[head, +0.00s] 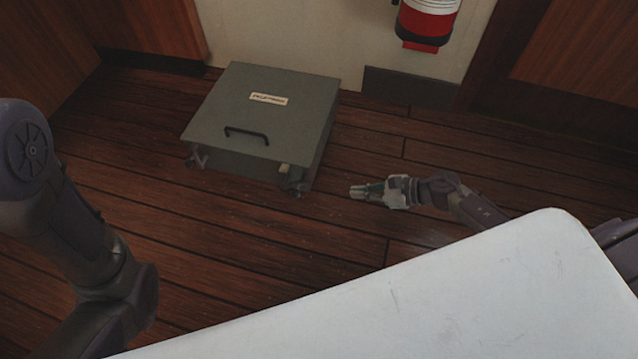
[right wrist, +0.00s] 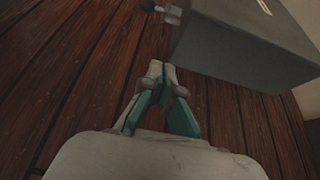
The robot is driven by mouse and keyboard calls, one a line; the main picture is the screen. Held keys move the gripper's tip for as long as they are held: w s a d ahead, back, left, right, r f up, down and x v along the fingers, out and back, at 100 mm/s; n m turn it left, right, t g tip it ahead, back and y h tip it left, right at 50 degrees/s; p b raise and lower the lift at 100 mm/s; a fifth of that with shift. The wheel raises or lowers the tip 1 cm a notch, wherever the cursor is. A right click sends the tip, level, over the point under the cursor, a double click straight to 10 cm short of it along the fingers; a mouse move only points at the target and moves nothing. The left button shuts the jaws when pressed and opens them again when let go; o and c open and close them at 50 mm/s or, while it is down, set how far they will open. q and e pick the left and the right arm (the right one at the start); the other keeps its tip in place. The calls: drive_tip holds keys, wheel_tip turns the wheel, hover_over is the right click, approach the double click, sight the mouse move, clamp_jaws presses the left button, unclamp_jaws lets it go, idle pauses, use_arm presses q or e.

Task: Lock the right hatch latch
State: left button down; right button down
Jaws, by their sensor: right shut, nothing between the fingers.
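The grey hatch box (head: 262,110) stands on the floor against the wall, its lid down, with a black handle (head: 246,135) and a small label on top. The right latch (head: 294,178) is at the front right corner of the box; it also shows in the right wrist view (right wrist: 171,14). The left latch (head: 197,158) is at the front left corner. My right gripper (head: 354,192) is right of the right latch and apart from it. Its fingertips (right wrist: 160,68) are together with nothing between them. My left arm shows at the left, its gripper out of view.
A red and white extinguisher (head: 428,20) hangs on the wall at the back right. A white surface (head: 440,290) fills the lower right of the head view. The wooden floor (head: 240,240) in front of the box is clear.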

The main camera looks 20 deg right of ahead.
drive_tip(key=b+x, duration=0.4)
drive_tip(key=x, duration=0.4)
drive_tip(key=shift+w+a+f, duration=0.15)
drive_tip(key=shift+a+f, duration=0.05)
drive_tip(key=shift+f, duration=0.15)
drive_tip(key=a+r, duration=0.1)
drive_tip(key=w+r, duration=0.1)
drive_tip(key=a+r, duration=0.1)
drive_tip(key=shift+w+a+r, duration=0.15)
drive_tip(key=shift+w+a, duration=0.15)
drive_tip(key=shift+w, duration=0.1)
